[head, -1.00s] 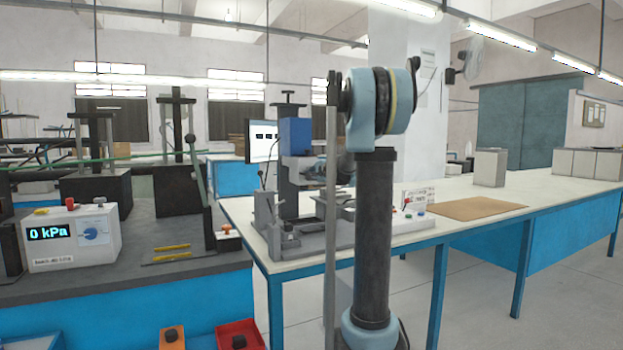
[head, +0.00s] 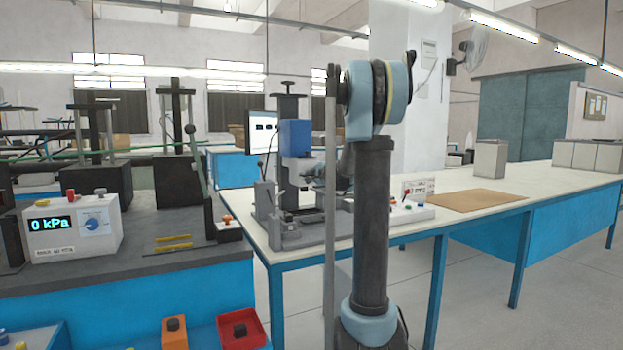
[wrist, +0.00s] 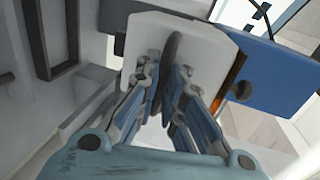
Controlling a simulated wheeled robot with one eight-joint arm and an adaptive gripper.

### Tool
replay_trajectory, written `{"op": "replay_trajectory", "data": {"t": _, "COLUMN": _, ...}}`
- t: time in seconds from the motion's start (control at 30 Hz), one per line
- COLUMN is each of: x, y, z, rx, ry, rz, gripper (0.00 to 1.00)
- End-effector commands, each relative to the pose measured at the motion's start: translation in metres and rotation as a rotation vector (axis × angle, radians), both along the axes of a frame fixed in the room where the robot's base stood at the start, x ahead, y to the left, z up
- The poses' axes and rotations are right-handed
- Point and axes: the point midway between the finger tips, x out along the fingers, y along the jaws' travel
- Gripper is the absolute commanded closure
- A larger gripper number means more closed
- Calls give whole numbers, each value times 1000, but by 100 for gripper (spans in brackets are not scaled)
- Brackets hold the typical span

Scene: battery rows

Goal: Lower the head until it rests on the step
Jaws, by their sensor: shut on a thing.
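The blue head (head: 295,138) sits on a dark upright column (head: 289,108) of a bench stand, well below the column's top. In the wrist view its blue body (wrist: 275,65) fills the upper right, beside a pale block (wrist: 200,35). My gripper (wrist: 172,75) is shut on a dark, thin, rounded part in front of this block. In the head view my gripper is small and partly hidden behind my arm, just right of and below the blue head. I cannot clearly make out the step or any contact with it; the stand's grey base (head: 300,236) shows below.
The stand is on a white-topped bench (head: 400,228) with a brown mat (head: 478,201) and a grey block (head: 490,159). At the left, a pressure box (head: 75,228) reads 0 kPa. Red (head: 241,330) and orange (head: 174,333) bins stand low in front.

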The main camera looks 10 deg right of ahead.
Motion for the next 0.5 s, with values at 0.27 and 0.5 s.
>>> {"op": "replay_trajectory", "data": {"t": 0.27, "x": -3, "y": 0, "z": -4, "rx": -4, "ry": 3, "rz": 4, "gripper": 82}}
{"op": "replay_trajectory", "data": {"t": 0.5, "x": -2, "y": 0, "z": -3, "rx": -3, "ry": 2, "rz": 3, "gripper": 82}}
